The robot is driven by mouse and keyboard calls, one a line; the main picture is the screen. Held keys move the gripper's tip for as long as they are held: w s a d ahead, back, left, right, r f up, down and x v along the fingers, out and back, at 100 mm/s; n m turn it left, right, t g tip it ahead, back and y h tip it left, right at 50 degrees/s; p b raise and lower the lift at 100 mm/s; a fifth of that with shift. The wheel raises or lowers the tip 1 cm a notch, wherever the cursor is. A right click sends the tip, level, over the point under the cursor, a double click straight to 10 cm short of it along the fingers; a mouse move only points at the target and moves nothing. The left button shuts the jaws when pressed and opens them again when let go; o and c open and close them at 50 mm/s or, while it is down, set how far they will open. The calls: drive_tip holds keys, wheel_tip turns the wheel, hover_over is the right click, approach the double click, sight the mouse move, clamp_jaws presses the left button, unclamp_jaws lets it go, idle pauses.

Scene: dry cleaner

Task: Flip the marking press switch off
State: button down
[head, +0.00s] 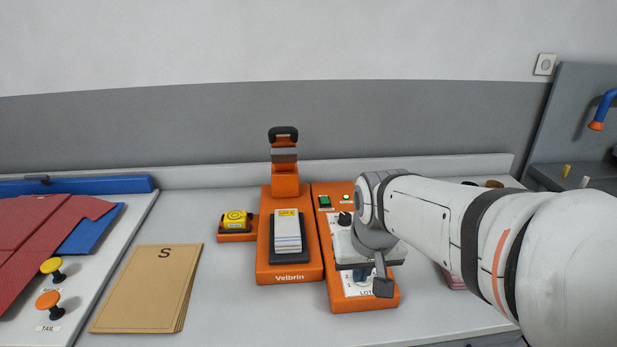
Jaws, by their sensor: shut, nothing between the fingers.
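The orange marking press (290,270), labelled "Velbrin", stands on the counter with a stack of white tags on its bed. Its orange control panel (320,228) adjoins it on the right. A small green rocker-like switch (325,201) sits at the panel's upper left; its position is too small to read. A pale lit lamp (346,197) is to its right, and a black knob (345,218) is below. My gripper (383,287) is shut and empty over the panel's lower right, apart from the green switch. My gripper and wrist hide much of the panel's middle and right.
A yellow item (235,219) sits in an orange holder left of the press. Brown "S" envelopes (140,290) lie farther left. A board with red cloth (40,225) and yellow and orange knobbed pegs is at far left.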

drive_tip(key=w+r+t+p, duration=0.1)
drive_tip(key=w+r+t, duration=0.1)
drive_tip(key=w, duration=3.4)
drive_tip(key=shift+a+t+p, duration=0.3)
drive_tip(key=shift+t+p, duration=0.05)
drive_tip(key=shift+t, duration=0.35)
drive_tip(key=p, duration=0.2)
hover_over(323, 201)
drive_tip(key=s, duration=0.1)
wheel_tip(323, 201, down, 8)
drive_tip(key=shift+s+d+f, duration=0.1)
drive_tip(key=shift+s+f, duration=0.05)
drive_tip(key=shift+f, duration=0.05)
drive_tip(key=shift+s+f, duration=0.25)
drive_tip(key=shift+f, duration=0.9)
drive_tip(key=shift+s+f, duration=0.15)
drive_tip(key=shift+f, duration=0.65)
